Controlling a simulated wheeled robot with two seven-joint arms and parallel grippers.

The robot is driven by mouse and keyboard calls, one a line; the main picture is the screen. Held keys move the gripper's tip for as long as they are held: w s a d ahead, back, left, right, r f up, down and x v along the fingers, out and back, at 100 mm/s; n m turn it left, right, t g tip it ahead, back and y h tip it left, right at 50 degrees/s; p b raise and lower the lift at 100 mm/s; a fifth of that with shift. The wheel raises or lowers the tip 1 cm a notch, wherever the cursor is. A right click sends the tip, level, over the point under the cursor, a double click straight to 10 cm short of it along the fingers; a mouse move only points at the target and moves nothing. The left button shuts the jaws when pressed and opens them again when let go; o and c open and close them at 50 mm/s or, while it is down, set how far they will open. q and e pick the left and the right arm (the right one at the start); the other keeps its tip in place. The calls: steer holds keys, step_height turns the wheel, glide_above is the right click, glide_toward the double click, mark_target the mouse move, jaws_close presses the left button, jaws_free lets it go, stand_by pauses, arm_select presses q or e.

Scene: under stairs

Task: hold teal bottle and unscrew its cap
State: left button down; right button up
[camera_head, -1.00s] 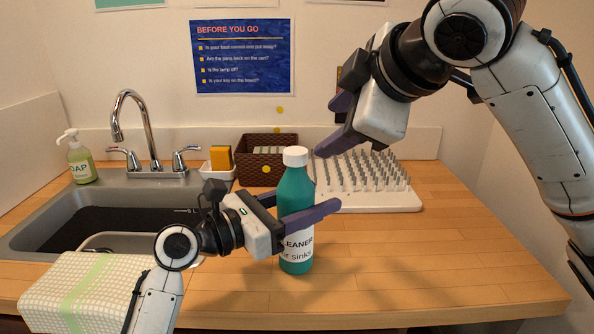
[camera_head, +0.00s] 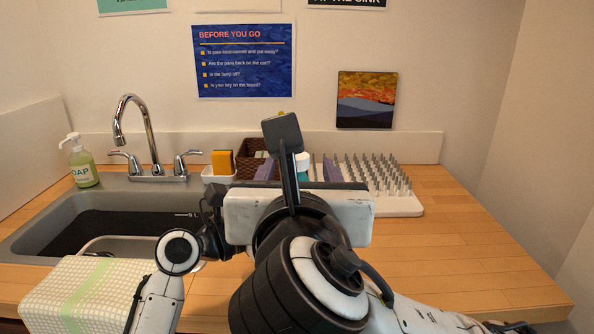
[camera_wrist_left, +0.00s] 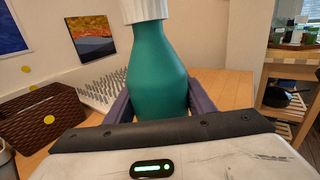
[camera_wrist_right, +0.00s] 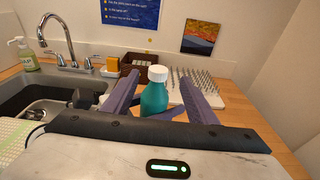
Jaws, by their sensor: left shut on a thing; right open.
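The teal bottle stands upright with a white cap. In the head view my right gripper (camera_head: 298,168) covers most of it, and only part of the cap (camera_head: 303,160) shows between the fingers. My left gripper (camera_wrist_left: 158,108) is shut on the bottle (camera_wrist_left: 155,72), one finger on each side of its body; in the head view it is mostly hidden. My right gripper is open and empty. In the right wrist view the bottle (camera_wrist_right: 153,98) and its white cap (camera_wrist_right: 154,72) appear between the open fingers, ahead of them and apart from them.
A sink with a faucet (camera_head: 148,135) and soap bottle (camera_head: 82,162) is at left. A cloth (camera_head: 85,290) lies front left. The right counter (camera_head: 465,240) is clear.

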steer(key=shift+a+f, duration=0.1)
steer(key=shift+f, duration=0.05)
steer(key=w+f, duration=0.1)
steer(key=w, duration=1)
steer(key=shift+w+f, duration=0.25)
steer(key=shift+f, duration=0.1)
steer(key=shift+n, duration=0.3)
jaws_close()
